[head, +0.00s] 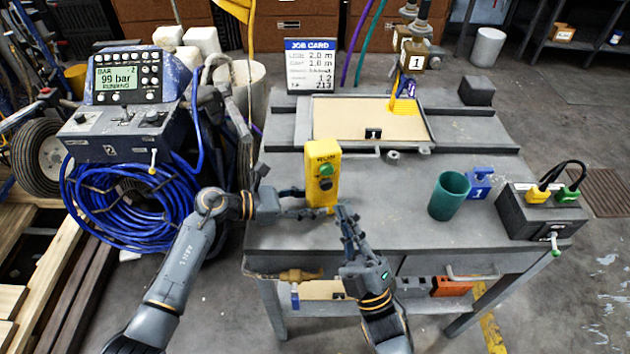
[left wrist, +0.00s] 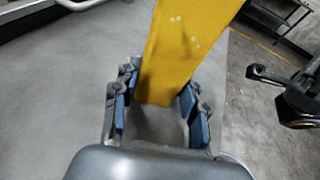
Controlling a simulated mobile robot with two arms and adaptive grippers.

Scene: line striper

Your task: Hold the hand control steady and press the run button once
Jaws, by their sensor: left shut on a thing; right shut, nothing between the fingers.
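The yellow hand control (head: 314,190) stands upright at the table's front left. Its face has a RUN label, a green button (head: 325,170) and a dark button (head: 325,184) below it. My left gripper (head: 314,211) is shut on its lower part; in the left wrist view the blue-padded fingers (left wrist: 157,110) flank the yellow body (left wrist: 180,45). My right gripper (head: 346,214) is shut and empty, just right of and below the control, apart from the green button. Its dark fingers also show at the right of the left wrist view (left wrist: 290,90).
The striper's panel (head: 123,77) at left reads 99 bar, with small text seeming to say RUNNING. A green cup (head: 448,196), a blue padlock-like block (head: 479,184) and a dark box (head: 540,212) sit at right. Mid-table is clear.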

